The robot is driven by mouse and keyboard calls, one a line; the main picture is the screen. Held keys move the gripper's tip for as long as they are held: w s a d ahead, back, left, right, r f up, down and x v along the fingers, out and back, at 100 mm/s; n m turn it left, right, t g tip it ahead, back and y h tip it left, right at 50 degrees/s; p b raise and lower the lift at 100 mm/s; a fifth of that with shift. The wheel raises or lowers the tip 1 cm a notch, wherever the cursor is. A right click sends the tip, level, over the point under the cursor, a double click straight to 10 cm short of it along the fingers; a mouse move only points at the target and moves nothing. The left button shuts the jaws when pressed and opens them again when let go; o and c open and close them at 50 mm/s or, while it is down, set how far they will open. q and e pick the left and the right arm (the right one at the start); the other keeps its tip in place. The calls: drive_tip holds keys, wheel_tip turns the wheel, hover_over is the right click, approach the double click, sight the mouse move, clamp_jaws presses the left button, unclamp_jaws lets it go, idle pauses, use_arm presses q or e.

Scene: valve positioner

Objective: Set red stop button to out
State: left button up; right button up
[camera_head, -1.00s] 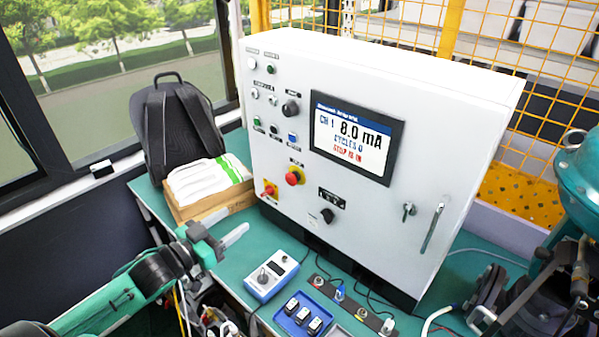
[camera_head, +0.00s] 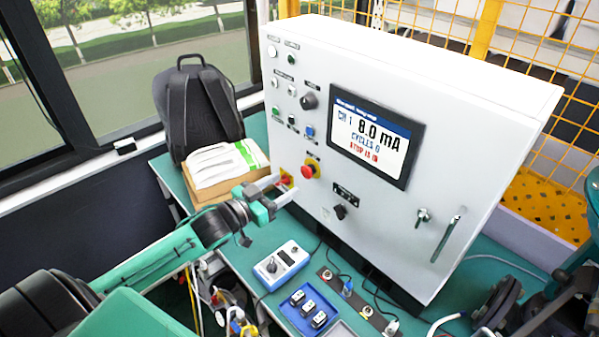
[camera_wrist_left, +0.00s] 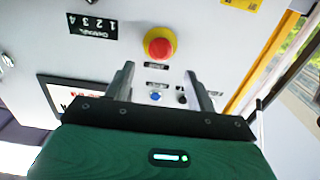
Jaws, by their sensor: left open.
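The red stop button (camera_head: 308,170) sits in a yellow collar on the front of the white control cabinet (camera_head: 375,230). The cabinet's screen (camera_head: 375,135) has a red line that seems to read "STOP IS IN". My left gripper (camera_head: 287,184) is open, with its fingers pointing at the cabinet, just left of and below the button in the head view. In the left wrist view the button (camera_wrist_left: 159,47) lies above and beyond the two spread fingertips (camera_wrist_left: 160,76), not between them. The fingers appear empty.
A black knob (camera_head: 340,211) is right of and below the button. A cardboard box (camera_head: 220,189) stands left, and a blue-white handheld device (camera_head: 282,265) lies on the green bench below.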

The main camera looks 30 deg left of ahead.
sight(304, 173)
use_arm(q)
drive_tip(key=p+x, duration=0.1)
drive_tip(key=x, duration=0.3)
drive_tip(key=shift+w+d+r, duration=0.1)
drive_tip(key=shift+w, duration=0.2)
drive_tip(key=shift+p+x, duration=0.4)
drive_tip(key=shift+x, duration=0.65)
clamp_jaws()
drive_tip(key=shift+s+p, duration=0.2)
drive_tip(key=shift+p, duration=0.1)
drive_tip(key=shift+s, duration=0.35)
drive_tip(key=shift+c, duration=1)
unclamp_jaws()
drive_tip(key=shift+w, duration=0.1)
drive_tip(key=shift+o, duration=1)
